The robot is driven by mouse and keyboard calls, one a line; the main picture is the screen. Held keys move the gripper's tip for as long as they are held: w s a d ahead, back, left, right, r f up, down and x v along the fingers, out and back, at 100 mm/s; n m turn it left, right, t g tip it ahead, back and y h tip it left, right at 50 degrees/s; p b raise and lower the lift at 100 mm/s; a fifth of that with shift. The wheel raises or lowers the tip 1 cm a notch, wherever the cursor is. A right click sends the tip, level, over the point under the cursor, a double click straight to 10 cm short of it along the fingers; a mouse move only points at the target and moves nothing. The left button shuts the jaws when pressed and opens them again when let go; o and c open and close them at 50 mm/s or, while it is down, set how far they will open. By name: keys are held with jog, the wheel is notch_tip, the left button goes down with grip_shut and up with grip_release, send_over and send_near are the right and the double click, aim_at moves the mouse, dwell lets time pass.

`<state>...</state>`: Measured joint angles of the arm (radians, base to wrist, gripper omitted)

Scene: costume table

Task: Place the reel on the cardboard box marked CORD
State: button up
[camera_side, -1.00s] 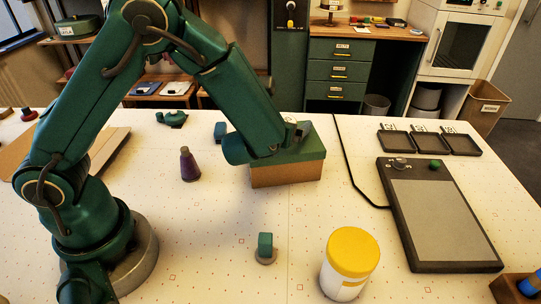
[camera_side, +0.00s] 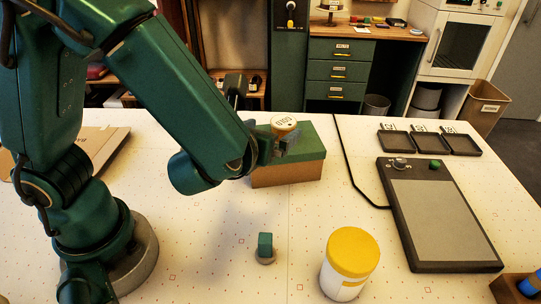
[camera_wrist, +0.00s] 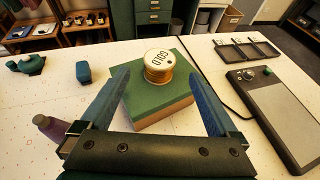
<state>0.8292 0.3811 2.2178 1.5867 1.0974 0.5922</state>
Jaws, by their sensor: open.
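The reel (camera_side: 284,125) is a short gold cylinder with a pale top lettered in dark print; it also shows in the wrist view (camera_wrist: 159,66). It sits upright on the green lid of a cardboard box (camera_side: 290,176), whose brown front shows no lettering that I can read. My gripper (camera_side: 285,148) is beside the reel on its near side. In the wrist view, the open jaws (camera_wrist: 158,82) have their tips spread to either side of the reel, with clear gaps. A flat cardboard box (camera_side: 103,145) lies at the left, partly behind my arm, with dark lettering only partly visible.
A yellow-lidded jar (camera_side: 350,262) and a small green-topped piece (camera_side: 265,247) stand in front. A black-edged grey pad (camera_side: 435,215) and dark trays (camera_side: 428,142) are at the right. A purple cone (camera_wrist: 48,125) stands left of the jaws.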

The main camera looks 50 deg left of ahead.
jog(key=s+a+n+g, duration=0.75)
jog(key=s+n, duration=0.35)
jog(key=n, duration=0.4)
jog(key=s+d+r+n+h, duration=0.1)
jog(key=s+d+n+h, duration=0.1)
jog(key=n, duration=0.5)
jog(key=s+d+r+n+t+h, duration=0.1)
jog(key=d+n+h, duration=0.3)
jog(key=n, duration=0.4)
jog(key=shift+s+d+r+n, duration=0.3)
jog(key=shift+s+r, duration=0.1)
jog(key=shift+r, duration=0.4)
